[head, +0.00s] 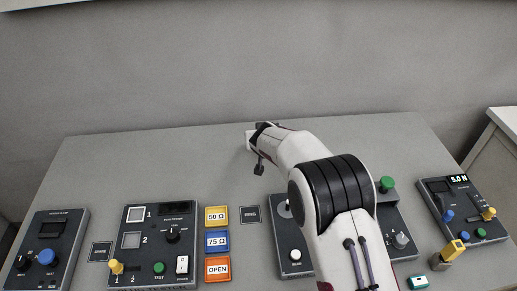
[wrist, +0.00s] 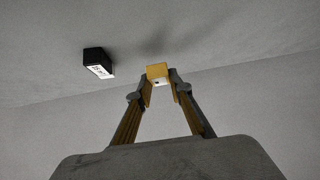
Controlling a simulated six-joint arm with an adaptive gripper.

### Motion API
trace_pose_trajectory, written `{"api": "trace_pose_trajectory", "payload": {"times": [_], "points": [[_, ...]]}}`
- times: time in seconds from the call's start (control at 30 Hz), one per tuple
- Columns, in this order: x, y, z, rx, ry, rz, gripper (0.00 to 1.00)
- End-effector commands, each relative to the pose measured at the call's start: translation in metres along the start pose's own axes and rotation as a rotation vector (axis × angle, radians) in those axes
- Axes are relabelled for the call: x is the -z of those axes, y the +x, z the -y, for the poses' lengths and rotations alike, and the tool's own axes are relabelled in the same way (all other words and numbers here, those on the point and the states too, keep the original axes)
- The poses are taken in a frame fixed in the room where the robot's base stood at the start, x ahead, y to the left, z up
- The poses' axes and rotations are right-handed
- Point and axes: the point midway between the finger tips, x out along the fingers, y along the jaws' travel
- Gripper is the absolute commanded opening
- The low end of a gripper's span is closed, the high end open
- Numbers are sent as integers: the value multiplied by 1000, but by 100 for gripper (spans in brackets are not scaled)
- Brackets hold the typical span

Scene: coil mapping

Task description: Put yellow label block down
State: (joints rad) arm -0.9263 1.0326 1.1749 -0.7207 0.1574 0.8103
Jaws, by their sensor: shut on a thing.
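In the wrist view my gripper (wrist: 160,82) is shut on a small yellow block (wrist: 157,71), which sits between the two fingertips and shows a pale face with a dark mark. A soft shadow lies on the grey surface beyond it; I cannot tell how wide any gap is. In the head view the end of my arm is over the far part of the table (head: 190,150), with a dark part of my gripper (head: 260,168) showing. The held block cannot be made out there.
A black block with a white label (wrist: 97,63) is left of the held block. The far left of the table is clear.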

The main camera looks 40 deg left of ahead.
Motion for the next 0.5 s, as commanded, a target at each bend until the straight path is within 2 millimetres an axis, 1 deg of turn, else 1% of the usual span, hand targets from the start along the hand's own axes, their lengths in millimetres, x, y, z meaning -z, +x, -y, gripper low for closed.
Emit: {"api": "trace_pose_trajectory", "payload": {"times": [0.27,0.5], "points": [[-3,3,0,0,0,0,3],[-15,13,0,0,-1,2,3]]}}
